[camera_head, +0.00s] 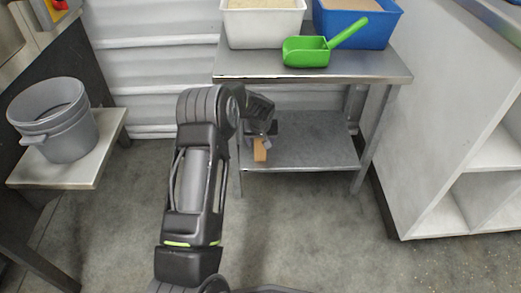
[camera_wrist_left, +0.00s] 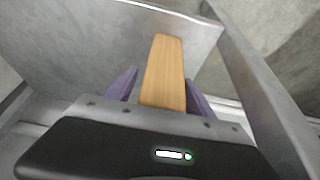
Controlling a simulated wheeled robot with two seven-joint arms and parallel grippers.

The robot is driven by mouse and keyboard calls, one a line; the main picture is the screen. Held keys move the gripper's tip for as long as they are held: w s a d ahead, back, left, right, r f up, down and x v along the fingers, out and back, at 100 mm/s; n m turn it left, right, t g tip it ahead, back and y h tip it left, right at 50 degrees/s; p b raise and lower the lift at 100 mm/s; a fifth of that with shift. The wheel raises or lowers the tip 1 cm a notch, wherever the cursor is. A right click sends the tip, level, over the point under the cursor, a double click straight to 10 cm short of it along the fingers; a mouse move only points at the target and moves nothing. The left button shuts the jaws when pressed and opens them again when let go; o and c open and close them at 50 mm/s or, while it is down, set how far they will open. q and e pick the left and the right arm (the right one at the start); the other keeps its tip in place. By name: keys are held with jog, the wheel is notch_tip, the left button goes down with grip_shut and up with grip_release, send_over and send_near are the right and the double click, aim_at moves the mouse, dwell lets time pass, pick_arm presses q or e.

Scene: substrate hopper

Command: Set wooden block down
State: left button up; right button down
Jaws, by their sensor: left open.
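The wooden block (camera_head: 260,150) is a small tan piece at the left part of the table's grey lower shelf (camera_head: 310,152). In the left wrist view the block (camera_wrist_left: 165,70) stretches away from between my left gripper's two purple fingers. My left gripper (camera_head: 262,136) is at the near end of the block, with its fingers (camera_wrist_left: 160,88) open, one on each side. The block seems to rest on the shelf, but its contact with the shelf is not clear. My right gripper is not in view.
A white bin (camera_head: 262,28), a blue bin (camera_head: 352,28) and a green scoop (camera_head: 306,51) stand on the metal tabletop (camera_head: 240,66) above. A table leg (camera_head: 372,140) bounds the shelf at right. A grey bucket (camera_head: 66,135) sits on a side ledge. The shelf's right part is bare.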

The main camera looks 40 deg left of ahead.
pick_arm(q)
jog(key=s+d+r+p, duration=0.2)
jog(key=s+d+p, duration=0.1)
jog(key=s+d, duration=0.5)
jog(key=shift+s+r+p, duration=0.35)
jog(key=shift+s, duration=0.9)
jog(key=s+d+f+m+g+h, duration=0.1)
jog(key=s+d+f+h, duration=0.1)
jog(key=s+d+f, duration=0.45)
jog(key=s+d+f+m+h, duration=0.1)
jog(key=s+d+f+h, duration=0.15)
jog(key=d, duration=0.65)
jog(key=s+d+f+m+h, duration=0.2)
jog(key=s+d+m, duration=0.1)
jog(key=s+d, duration=0.9)
jog(key=d, duration=0.3)
jog(key=shift+d+f+g, duration=0.15)
jog(key=shift+f+g, duration=0.1)
jog(key=shift+g, duration=0.15)
jog(key=shift+s, duration=0.1)
